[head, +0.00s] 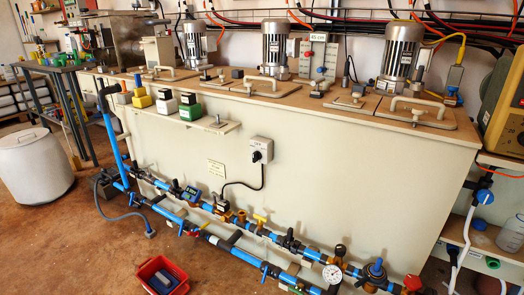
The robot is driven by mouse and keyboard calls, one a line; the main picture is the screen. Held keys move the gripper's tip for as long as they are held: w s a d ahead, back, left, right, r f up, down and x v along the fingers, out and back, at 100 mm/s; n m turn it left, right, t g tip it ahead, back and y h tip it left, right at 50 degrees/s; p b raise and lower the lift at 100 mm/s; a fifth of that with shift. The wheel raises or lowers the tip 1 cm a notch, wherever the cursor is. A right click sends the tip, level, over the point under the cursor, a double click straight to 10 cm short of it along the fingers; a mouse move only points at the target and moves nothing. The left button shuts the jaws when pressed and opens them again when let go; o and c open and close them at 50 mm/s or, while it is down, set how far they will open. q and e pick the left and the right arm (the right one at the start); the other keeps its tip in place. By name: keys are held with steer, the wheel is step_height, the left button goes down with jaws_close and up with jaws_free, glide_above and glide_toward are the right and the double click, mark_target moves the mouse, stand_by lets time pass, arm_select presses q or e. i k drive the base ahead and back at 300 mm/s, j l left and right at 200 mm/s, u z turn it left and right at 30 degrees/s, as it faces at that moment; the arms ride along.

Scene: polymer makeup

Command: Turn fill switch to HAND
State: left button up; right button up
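A grey switch box (260,150) with a dark rotary knob is fixed to the front wall of the large cream tank (340,180). It is probably the fill switch, but its lettering is too small to read and I cannot tell which position the knob points to. A black cable runs from its underside down to the blue pipework. A small pale label plate (216,168) is on the wall to its lower left. Neither of my grippers is in view, and nothing covers the switch box.
Blue pipes (205,238) with valves and a pressure gauge (332,273) run low along the tank front. A ledge (222,128) with small pumps juts out left of the switch. A red bin (162,275) and a white drum (33,165) stand on the brown floor.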

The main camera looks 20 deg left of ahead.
mark_target(257, 155)
steer(key=i+j, duration=0.15)
steer(key=j, duration=0.3)
steer(key=i+j+z, duration=0.1)
steer(key=j, duration=0.35)
steer(key=i+j, duration=0.15)
steer(key=j, duration=0.25)
steer(key=i+j+z, duration=0.1)
steer(key=j, duration=0.35)
